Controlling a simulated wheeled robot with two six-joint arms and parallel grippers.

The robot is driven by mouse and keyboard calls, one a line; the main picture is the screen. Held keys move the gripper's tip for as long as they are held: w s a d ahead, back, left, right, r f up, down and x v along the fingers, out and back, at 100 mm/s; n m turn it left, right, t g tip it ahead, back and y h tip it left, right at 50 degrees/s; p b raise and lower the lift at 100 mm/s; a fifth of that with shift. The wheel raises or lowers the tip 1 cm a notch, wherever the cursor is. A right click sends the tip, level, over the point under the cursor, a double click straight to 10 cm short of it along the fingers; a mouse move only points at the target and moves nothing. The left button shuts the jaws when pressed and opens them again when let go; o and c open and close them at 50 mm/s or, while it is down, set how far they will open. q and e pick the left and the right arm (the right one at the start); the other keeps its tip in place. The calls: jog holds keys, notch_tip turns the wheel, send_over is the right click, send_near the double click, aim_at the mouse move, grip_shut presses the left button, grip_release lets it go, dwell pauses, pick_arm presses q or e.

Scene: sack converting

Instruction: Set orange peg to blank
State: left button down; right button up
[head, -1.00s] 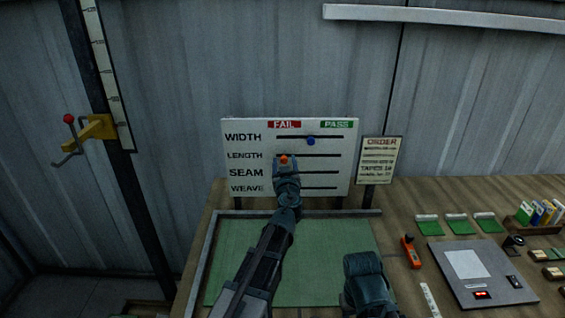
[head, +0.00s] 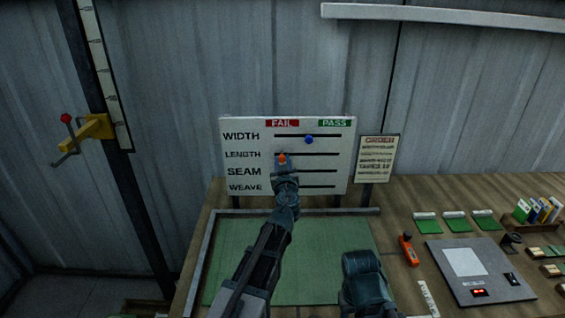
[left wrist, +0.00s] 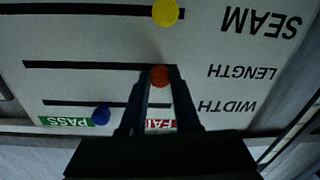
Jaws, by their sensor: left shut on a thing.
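The white board (head: 233,131) stands upright behind the green mat, with rows WIDTH, LENGTH, SEAM and WEAVE. The orange peg (head: 282,157) is in the LENGTH slot, close to the slot's left end on the FAIL side. My left gripper (head: 282,165) is shut on it; the left wrist view, upside down, shows the peg (left wrist: 160,75) between the fingertips. The blue peg (head: 309,139) is around the middle of the WIDTH slot. A yellow peg (left wrist: 165,12) is in the SEAM slot in the left wrist view; my left arm hides it in the head view. My right gripper's fingers are not visible.
An order card (head: 376,158) stands right of the board. The green mat (head: 230,250) is bare around my arms. An orange-handled tool (head: 408,250), a grey device (head: 480,270) and green pads (head: 456,222) lie to the right.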

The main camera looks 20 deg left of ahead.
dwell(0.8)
pick_arm(q)
jog(key=d, duration=0.2)
jog(key=w+d, duration=0.1)
jog(key=d, duration=0.2)
jog(key=w+d, duration=0.1)
jog(key=d, duration=0.2)
jog(key=shift+w+d, duration=0.1)
jog(key=shift+w, duration=0.05)
jog(key=c, duration=0.6)
grip_release()
jog(key=v, duration=1.4)
